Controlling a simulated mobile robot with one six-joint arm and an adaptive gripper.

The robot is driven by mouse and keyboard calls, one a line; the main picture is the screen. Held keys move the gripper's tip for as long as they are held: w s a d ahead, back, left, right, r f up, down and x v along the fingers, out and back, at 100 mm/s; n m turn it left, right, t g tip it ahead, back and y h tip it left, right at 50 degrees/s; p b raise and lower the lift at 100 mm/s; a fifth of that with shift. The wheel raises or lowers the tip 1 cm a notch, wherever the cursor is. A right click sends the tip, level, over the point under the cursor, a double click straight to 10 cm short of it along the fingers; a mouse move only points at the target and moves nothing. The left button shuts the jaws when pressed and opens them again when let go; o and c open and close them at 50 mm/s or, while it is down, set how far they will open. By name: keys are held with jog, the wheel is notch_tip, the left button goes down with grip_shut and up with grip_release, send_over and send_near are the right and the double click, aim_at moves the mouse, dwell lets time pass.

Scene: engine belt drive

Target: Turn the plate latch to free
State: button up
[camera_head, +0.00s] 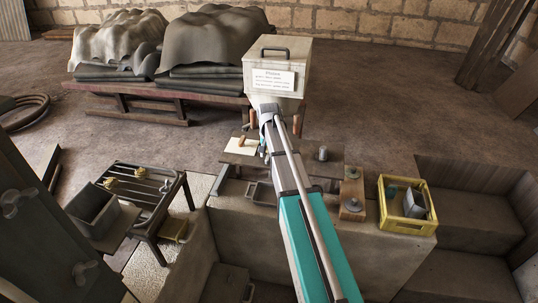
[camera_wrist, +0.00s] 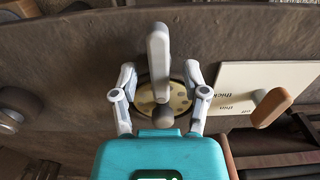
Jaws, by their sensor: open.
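In the wrist view a pale grey lever (camera_wrist: 158,50) with a rounded end stands over a round, yellowish disc with holes (camera_wrist: 180,97). It looks like the plate latch, though no label on it is readable. My gripper (camera_wrist: 160,75) is open, with one finger on each side of the lever and the disc. I cannot tell whether either finger touches the lever. In the head view my gripper (camera_head: 264,148) is small at the bench, left of the arm, and the arm hides much of this spot.
A white card (camera_wrist: 238,80) marked "thick", "thin" and "off" lies right of the gripper, with a wooden-topped knob (camera_wrist: 271,107) on it. A lidded box (camera_head: 277,65) stands behind the bench. A yellow crate (camera_head: 407,228) is at right, and a slatted table (camera_head: 140,190) at left.

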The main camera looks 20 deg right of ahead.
grip_shut()
jog(key=shift+m, duration=0.3)
jog(key=m, duration=0.7)
jog(key=shift+m, duration=0.4)
jog(key=m, duration=0.4)
jog(key=shift+m, duration=2.8)
